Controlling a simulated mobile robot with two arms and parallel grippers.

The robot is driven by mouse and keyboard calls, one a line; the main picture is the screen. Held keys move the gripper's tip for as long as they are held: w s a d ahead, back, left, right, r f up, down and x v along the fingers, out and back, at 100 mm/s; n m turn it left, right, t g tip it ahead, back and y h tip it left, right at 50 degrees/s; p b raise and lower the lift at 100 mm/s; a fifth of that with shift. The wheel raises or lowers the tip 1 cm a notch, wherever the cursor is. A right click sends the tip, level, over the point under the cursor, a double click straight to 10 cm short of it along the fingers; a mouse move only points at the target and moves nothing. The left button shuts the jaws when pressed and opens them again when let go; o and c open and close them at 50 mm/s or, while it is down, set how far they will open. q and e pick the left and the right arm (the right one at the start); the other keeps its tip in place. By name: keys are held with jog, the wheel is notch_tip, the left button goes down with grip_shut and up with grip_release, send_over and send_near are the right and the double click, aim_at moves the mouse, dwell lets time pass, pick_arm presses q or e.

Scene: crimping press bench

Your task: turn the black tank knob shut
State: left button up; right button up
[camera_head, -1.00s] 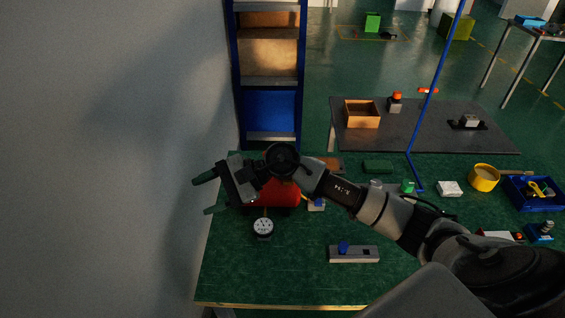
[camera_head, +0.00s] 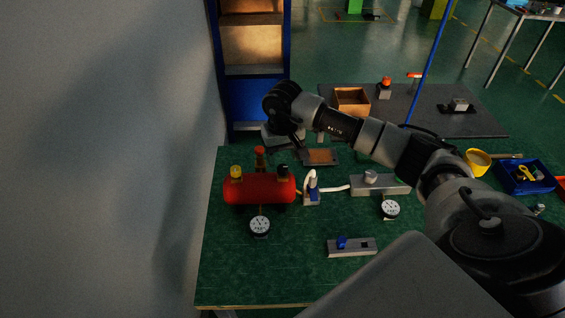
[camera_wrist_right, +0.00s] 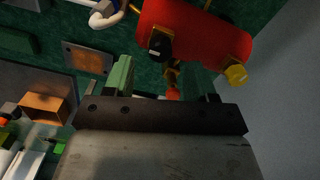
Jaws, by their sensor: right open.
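The red tank (camera_head: 259,190) lies on the green bench at its left side. Its black knob (camera_head: 283,170) is at the right end of its top and its yellow knob (camera_head: 236,172) at the left end. My right gripper (camera_head: 285,148) is just behind the tank, tilted down, with its fingers partly hard to make out. In the right wrist view, the open green fingers (camera_wrist_right: 161,68) point toward the tank (camera_wrist_right: 195,28). The black knob (camera_wrist_right: 160,46) appears just beyond the gap between them, apart from both; the yellow knob (camera_wrist_right: 237,74) is to the right. My left gripper is out of view.
Gauges (camera_head: 260,226) (camera_head: 390,208) and a grey block with a blue knob (camera_head: 352,246) lie on the bench. A blue-white fitting with a hose (camera_head: 312,190) is right of the tank. A blue shelf (camera_head: 254,98) stands behind; a wall is at left.

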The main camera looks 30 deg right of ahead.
aim_at(282, 166)
jog(key=shift+f+p, duration=0.3)
jog(key=shift+f, duration=1.8)
jog(key=shift+c, duration=0.4)
jog(key=c, duration=0.8)
jog(key=shift+f+m+b, duration=0.15)
jog(key=shift+m+b, duration=1.4)
jog(key=shift+m, duration=0.25)
jog(key=shift+c, duration=0.2)
jog(key=m+b, duration=0.2)
jog(key=m, duration=0.2)
jog(key=m+b, duration=0.2)
jog(key=m, duration=0.3)
jog(key=m+b, duration=0.1)
jog(key=m, duration=0.4)
jog(key=shift+r, duration=0.2)
jog(key=shift+w+m, duration=0.1)
jog(key=shift+m, duration=0.2)
